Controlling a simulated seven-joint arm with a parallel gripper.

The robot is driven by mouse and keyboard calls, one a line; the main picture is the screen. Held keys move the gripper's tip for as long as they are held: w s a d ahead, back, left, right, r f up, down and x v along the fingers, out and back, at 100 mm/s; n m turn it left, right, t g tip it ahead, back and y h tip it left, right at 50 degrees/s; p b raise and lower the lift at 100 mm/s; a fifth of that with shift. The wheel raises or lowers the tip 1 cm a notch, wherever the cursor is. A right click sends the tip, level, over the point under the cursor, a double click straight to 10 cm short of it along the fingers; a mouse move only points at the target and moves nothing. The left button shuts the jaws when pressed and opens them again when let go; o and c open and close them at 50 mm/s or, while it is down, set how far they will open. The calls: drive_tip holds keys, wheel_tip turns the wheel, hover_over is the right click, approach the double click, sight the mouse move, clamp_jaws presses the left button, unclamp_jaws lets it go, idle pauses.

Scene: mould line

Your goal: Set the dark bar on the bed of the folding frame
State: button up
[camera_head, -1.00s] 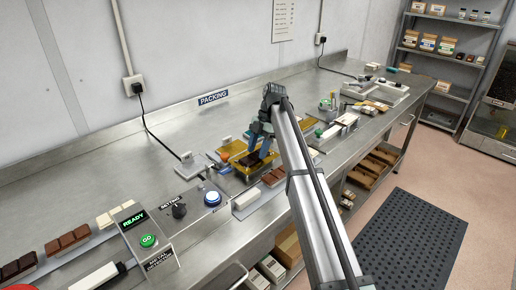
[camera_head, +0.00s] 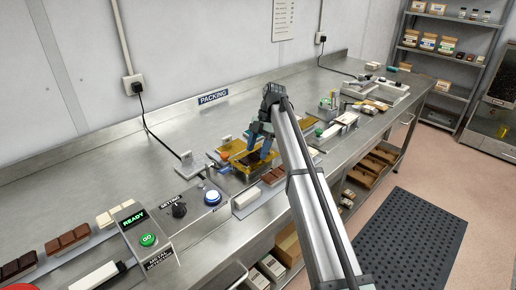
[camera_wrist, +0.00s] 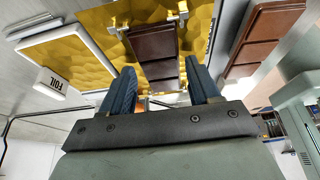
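The dark bar (camera_wrist: 153,45) lies on gold foil (camera_wrist: 105,52) on the bed of the folding frame, between my fingers in the wrist view. In the head view the frame's gold-covered bed (camera_head: 232,147) is on the bench, with the dark bar (camera_head: 252,158) on it, partly hidden by my gripper. My gripper (camera_head: 260,144) is open above the bar. In the wrist view my gripper's two blue fingers (camera_wrist: 162,75) stand apart, with gaps showing beside the bar.
A brown bar (camera_head: 273,177) and a white bar (camera_head: 245,198) lie at the bench front near the frame. A stack labelled FOIL (camera_wrist: 50,84) is left in the wrist view. A control box (camera_head: 147,240) with READY and GO is nearer.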

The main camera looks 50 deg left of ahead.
drive_tip(key=o, duration=0.3)
drive_tip(key=shift+o, duration=0.2)
drive_tip(key=shift+w+r, duration=0.2)
drive_tip(key=shift+r, duration=0.2)
drive_tip(key=v, duration=0.4)
drive_tip(key=shift+w+a, duration=0.1)
drive_tip(key=w, duration=1.1)
drive_tip(key=shift+w, duration=0.45)
